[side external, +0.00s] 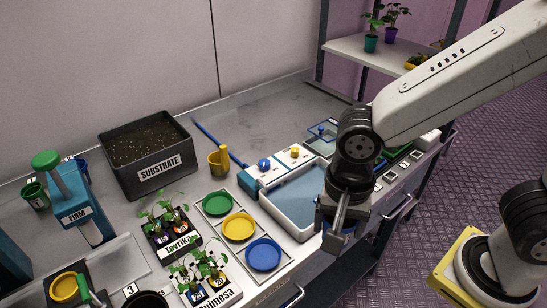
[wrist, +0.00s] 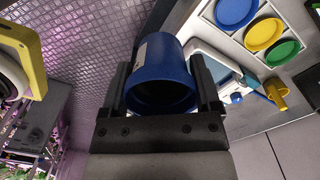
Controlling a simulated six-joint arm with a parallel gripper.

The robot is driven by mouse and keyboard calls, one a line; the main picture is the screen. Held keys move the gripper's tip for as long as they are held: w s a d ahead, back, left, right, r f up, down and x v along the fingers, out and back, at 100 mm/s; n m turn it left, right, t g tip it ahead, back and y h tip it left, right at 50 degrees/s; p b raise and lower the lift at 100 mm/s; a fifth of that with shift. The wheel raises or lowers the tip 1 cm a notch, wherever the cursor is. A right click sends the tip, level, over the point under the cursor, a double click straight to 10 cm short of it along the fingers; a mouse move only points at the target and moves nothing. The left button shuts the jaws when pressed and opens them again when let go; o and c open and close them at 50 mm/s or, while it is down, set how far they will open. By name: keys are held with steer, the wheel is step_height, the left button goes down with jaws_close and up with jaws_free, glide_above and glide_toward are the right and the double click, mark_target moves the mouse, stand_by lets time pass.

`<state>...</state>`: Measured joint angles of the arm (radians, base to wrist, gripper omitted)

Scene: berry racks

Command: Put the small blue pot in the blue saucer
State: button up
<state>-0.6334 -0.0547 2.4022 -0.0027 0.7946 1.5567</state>
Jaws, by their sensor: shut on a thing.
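The small blue pot (wrist: 160,65) is between the two fingers of my gripper (wrist: 162,84) in the wrist view, its dark open mouth facing the camera. My gripper (side external: 343,222) is shut on it. In the side view my gripper hangs over the right front part of the bench, and its fingers hide most of the pot. The blue saucer (side external: 263,254) lies empty at the front end of a row of saucers, left of my gripper and apart from it. It also shows at the top of the wrist view (wrist: 236,11).
A green saucer (side external: 217,203) and a yellow saucer (side external: 238,227) share the row. Seedling racks (side external: 185,235) stand left of it. A water tray (side external: 290,222) lies between the saucers and my gripper. A substrate bin (side external: 150,185) and a yellow scoop (side external: 219,160) stand behind.

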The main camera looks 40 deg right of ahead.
steer(key=shift+a, duration=0.1)
steer(key=w+a+f, duration=0.4)
steer(key=w, duration=0.4)
glide_toward(263, 258)
steer(key=shift+s+d, duration=0.15)
stand_by(0.5)
steer(key=shift+w+f, duration=0.2)
steer(key=shift+f, duration=1.6)
steer(key=shift+f, duration=0.6)
steer(key=o, duration=1.1)
